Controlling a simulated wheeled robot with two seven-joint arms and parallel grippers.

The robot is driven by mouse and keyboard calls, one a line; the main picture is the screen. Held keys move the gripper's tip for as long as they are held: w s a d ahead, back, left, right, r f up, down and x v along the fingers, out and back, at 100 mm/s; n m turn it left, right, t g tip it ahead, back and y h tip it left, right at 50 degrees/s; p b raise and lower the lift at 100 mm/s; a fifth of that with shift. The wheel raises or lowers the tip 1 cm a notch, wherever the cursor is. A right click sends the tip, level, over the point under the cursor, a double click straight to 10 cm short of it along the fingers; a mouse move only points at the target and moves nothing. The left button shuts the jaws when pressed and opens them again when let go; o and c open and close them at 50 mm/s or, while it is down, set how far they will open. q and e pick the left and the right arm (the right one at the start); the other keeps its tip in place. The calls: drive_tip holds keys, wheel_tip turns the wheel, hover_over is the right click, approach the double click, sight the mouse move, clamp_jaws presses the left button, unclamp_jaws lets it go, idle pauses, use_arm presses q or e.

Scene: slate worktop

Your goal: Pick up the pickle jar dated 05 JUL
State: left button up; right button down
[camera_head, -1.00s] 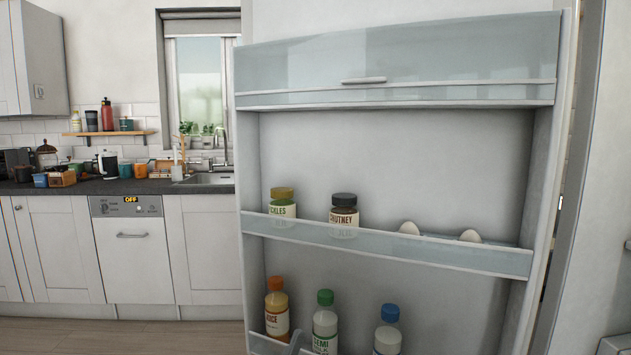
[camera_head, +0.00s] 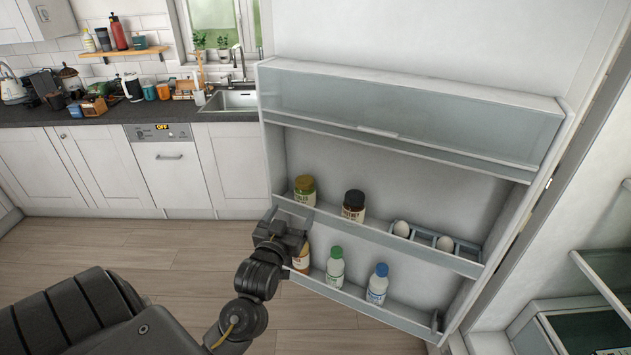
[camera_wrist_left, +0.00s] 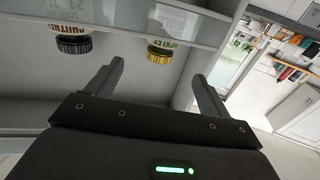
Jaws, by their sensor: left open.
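My right gripper is not in view.
A dark-lidded chutney jar (camera_head: 353,205) stands right of the pickle jar, then eggs (camera_head: 402,229) in a holder. Below are an orange-lidded juice bottle (camera_head: 301,262), a green-capped bottle (camera_head: 335,266) and a blue-capped bottle (camera_head: 377,284). The shelf's front rail runs before the jars.

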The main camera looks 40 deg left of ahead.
sight(301, 194)
use_arm(q)
drive_tip(key=p+x, duration=0.1)
drive_tip(key=x, duration=0.3)
drive_tip(key=shift+w+a, duration=0.25)
drive_tip(key=shift+w, duration=0.1)
drive_tip(key=shift+w+a, duration=0.15)
drive_tip(key=shift+w, duration=0.35)
drive_tip(key=shift+w+p, duration=0.15)
drive_tip(key=shift+p, duration=0.3)
drive_tip(key=p+x, duration=0.2)
drive_tip(key=x, duration=0.2)
drive_tip(key=shift+w+a+f, duration=0.1)
drive_tip(key=shift+a+f, duration=0.05)
drive_tip(key=shift+f, duration=0.05)
drive_tip(key=shift+w+f, duration=0.15)
drive_tip(key=shift+w, duration=0.1)
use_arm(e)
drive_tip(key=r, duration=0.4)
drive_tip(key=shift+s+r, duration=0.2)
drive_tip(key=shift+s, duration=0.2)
use_arm(q)
drive_tip(key=shift+s, duration=0.1)
drive_tip(key=shift+c, duration=0.4)
drive_tip(key=c, duration=1.2)
